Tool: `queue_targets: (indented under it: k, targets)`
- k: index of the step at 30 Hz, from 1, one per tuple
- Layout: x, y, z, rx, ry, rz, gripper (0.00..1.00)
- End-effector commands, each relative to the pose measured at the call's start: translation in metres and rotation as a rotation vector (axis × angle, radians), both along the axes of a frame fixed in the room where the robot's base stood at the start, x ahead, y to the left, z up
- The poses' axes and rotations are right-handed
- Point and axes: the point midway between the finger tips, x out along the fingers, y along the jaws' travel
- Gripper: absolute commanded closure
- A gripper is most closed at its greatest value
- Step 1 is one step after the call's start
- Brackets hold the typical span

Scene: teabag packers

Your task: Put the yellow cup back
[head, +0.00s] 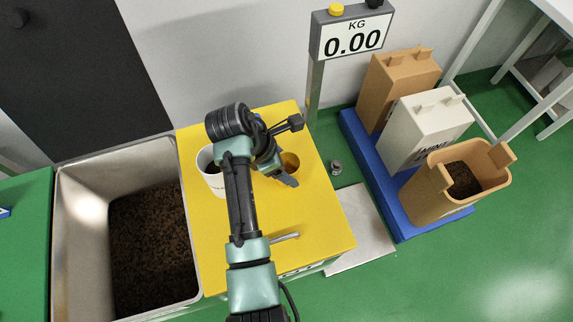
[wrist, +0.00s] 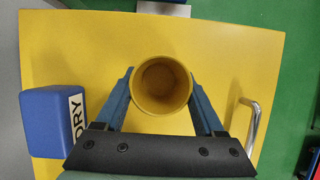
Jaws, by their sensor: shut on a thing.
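The yellow cup (wrist: 163,105) sits between the two blue fingers of my gripper (wrist: 161,82), its round mouth facing the wrist camera. My gripper is shut on it. In the head view the cup (head: 291,160) shows beside my gripper (head: 284,172), over the right part of the yellow tabletop (head: 310,222). The cup looks upright and empty. I cannot tell whether its base touches the yellow top. My arm hides part of the tabletop in the head view.
A white cup (head: 211,176) stands left of my arm. A blue block marked DRY (wrist: 50,122) and a metal handle (wrist: 254,122) flank my gripper. A bin of dark material (head: 72,245) lies left.

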Motion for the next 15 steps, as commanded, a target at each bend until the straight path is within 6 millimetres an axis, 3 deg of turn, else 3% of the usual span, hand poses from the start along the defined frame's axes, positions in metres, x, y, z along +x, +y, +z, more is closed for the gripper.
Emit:
queue_targets:
  k: [2,3,6,8,15]
  targets:
    - [0.0001,-0.0002,-0.002,0.0,0.0,0.0,0.82]
    - [0.0002,-0.0002,-0.0028,0.0,0.0,0.0,0.28]
    - [0.0002,-0.0001,-0.0026,0.0,0.0,0.0,0.09]
    - [0.0001,-0.0002,-0.0025,0.0,0.0,0.0,0.0]
    - [0.0001,-0.0001,-0.0017,0.0,0.0,0.0,0.0]
